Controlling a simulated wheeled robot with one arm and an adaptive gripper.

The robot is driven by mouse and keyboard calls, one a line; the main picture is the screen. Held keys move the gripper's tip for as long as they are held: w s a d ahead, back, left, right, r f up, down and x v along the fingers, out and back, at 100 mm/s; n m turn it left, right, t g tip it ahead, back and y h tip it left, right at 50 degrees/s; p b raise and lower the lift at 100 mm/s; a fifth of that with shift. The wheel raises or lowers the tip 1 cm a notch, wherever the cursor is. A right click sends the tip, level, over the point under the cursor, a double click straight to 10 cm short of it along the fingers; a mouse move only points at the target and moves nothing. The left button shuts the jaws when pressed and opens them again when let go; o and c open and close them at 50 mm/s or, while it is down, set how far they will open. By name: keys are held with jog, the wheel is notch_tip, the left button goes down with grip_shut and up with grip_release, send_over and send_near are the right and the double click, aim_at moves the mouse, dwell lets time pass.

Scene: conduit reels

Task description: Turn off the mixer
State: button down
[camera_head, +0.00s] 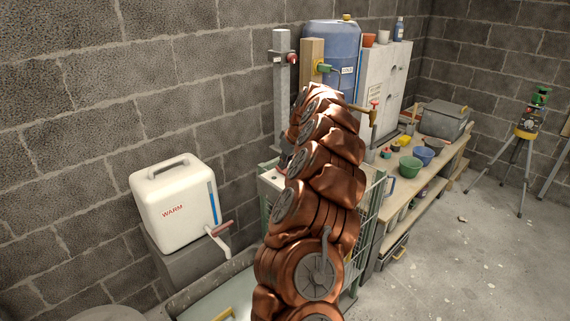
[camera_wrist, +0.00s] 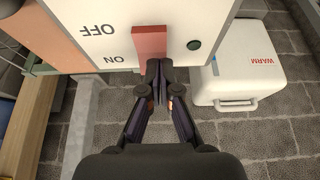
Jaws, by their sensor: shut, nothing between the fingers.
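In the wrist view a pale box (camera_wrist: 205,15) bears a red switch (camera_wrist: 149,42), a dark green round button and the words OFF and ON, which read upside down. ON is beside the near end of the switch, and OFF is farther up in the picture. My gripper (camera_wrist: 157,70) is shut and empty, its fingertips right at the near end of the switch. I cannot tell whether they touch it. In the head view my arm hides my gripper and most of a pale box (camera_head: 269,184). The mixer itself cannot be made out.
A white container marked WARM (camera_head: 172,205) with a tap stands left of my arm on a grey block. A wooden bench (camera_head: 407,211) with bowls, a blue barrel (camera_head: 330,45) and a cabinet stand behind to the right. A tripod (camera_head: 522,150) stands farther right. The right floor is mostly clear.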

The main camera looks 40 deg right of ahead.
aim_at(284, 171)
notch_tip(284, 171, up, 4)
jog(key=shift+w+r, duration=0.1)
jog(key=shift+r, duration=0.15)
jog(key=s+r+b, duration=0.3)
jog(key=s+r, duration=0.3)
jog(key=r, duration=0.1)
jog(key=shift+s, duration=0.3)
jog(key=shift+a, duration=0.1)
